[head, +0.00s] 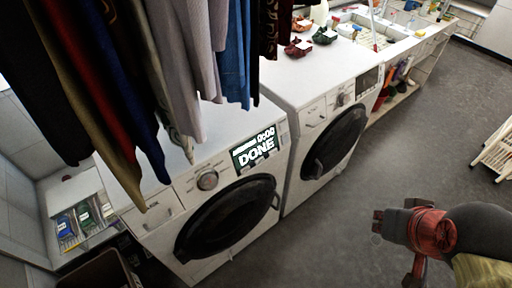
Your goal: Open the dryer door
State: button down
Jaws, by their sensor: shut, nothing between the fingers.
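Two white front-loading machines stand side by side, and I cannot tell which is the dryer. The nearer left machine (160,237) has a lit display (255,149) reading "DONE" and 0:00. Its round dark door (228,215) looks shut. The right machine (292,190) has a similar round dark door (334,142), also looking shut. My gripper (377,226) is at the lower right over the floor, shut and empty, to the right of both doors and apart from them. Its fingertips are small and hard to make out.
Hanging clothes (195,50) cover the upper left and hide part of the left machine's top. A dark bin (103,270) stands at the lower left. A sink counter (385,42) runs behind. A white rack (495,152) stands far right. The grey floor (425,130) is clear in the middle.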

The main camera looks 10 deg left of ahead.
aim_at(210, 235)
jog(key=k+u, duration=0.15)
jog(key=u, duration=1.1)
jog(key=j, duration=0.05)
